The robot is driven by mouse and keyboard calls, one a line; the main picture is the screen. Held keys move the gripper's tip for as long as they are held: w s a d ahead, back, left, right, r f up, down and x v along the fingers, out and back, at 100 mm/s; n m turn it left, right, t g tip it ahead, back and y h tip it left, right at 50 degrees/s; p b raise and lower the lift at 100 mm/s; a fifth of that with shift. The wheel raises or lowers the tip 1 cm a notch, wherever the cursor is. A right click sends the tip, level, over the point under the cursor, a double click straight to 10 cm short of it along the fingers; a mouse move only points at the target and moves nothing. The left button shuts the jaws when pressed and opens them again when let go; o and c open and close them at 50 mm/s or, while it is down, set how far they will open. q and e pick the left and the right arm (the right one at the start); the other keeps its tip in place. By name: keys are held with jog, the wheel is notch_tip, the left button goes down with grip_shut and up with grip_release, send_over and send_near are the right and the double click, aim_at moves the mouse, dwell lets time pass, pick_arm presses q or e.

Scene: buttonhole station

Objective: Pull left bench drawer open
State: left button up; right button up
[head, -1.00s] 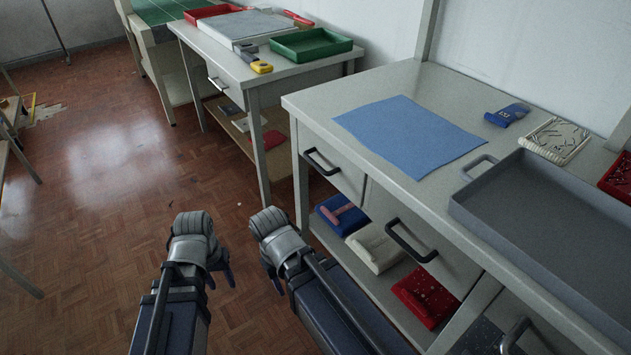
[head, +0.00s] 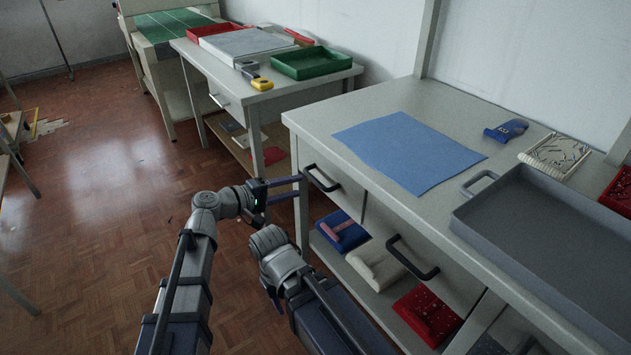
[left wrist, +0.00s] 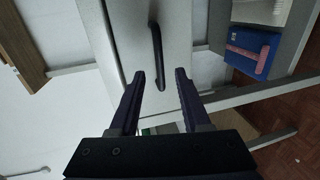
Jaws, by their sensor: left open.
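The left bench drawer (head: 345,188) is in the near bench, its front flush with the frame as far as I can see. Its dark bar handle (head: 322,180) also shows in the left wrist view (left wrist: 156,52). My left gripper (head: 299,188) is open and empty just in front of this handle. In the left wrist view its fingertips (left wrist: 160,74) lie either side of the handle's lower end; I cannot tell if they touch it. My right gripper (head: 275,298) hangs lower, beside the bench, mostly hidden behind its own wrist.
The bench top (head: 310,115) carries a blue sheet (head: 408,150), a grey tray (head: 545,225) and a blue tool (head: 506,130). A second drawer handle (head: 410,258) sticks out to the right. A lower shelf holds several items. Open floor (head: 95,230) lies to the left.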

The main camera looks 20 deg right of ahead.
aim_at(314, 181)
pick_arm(q)
jog(key=shift+b+x, duration=0.8)
jog(key=shift+x, duration=3.15)
jog(key=shift+r, duration=0.1)
grip_shut()
